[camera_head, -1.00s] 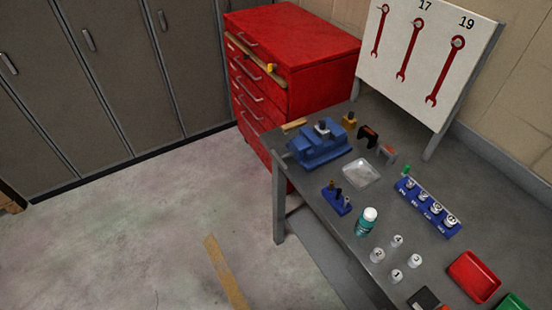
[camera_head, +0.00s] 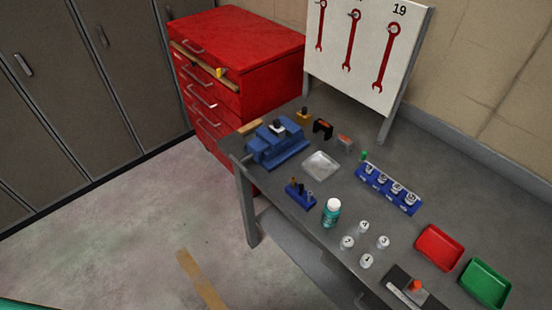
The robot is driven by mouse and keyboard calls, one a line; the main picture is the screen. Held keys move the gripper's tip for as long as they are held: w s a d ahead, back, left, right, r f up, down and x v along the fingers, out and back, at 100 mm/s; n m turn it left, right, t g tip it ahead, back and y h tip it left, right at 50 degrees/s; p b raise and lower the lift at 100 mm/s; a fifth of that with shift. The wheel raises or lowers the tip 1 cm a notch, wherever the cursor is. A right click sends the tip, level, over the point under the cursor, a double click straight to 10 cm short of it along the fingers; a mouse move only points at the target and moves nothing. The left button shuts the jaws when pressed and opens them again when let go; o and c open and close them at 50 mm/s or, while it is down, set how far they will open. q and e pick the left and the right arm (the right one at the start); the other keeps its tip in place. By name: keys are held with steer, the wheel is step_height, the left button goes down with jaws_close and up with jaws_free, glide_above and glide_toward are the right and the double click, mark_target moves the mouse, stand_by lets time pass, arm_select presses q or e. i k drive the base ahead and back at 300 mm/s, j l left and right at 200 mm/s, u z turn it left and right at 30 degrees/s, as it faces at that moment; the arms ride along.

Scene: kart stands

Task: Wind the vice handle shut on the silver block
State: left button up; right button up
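The blue vice (camera_head: 278,144) stands at the far left end of the grey workbench (camera_head: 325,200). A small silver block (camera_head: 277,125) with a dark part shows at the top of the vice, between or on its jaws; I cannot tell how tightly it sits. A tan bar (camera_head: 249,127) lies at the bench's corner beside the vice. Neither of my grippers is in view.
A red drawer cabinet (camera_head: 245,45) stands behind the bench's left end. A clear tray (camera_head: 320,165), a blue tool holder (camera_head: 300,194), a teal bottle (camera_head: 331,213), several white-lidded pots, a blue rack (camera_head: 388,188), and red (camera_head: 439,247) and green bins (camera_head: 485,283) occupy the bench. Floor in front is open.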

mark_target(239, 163)
steer(key=i+j+z, duration=0.2)
steer(key=j+z, duration=0.75)
steer(key=j, duration=0.2)
steer(key=j+z, duration=0.45)
steer(key=j, duration=0.2)
steer(key=i, duration=0.05)
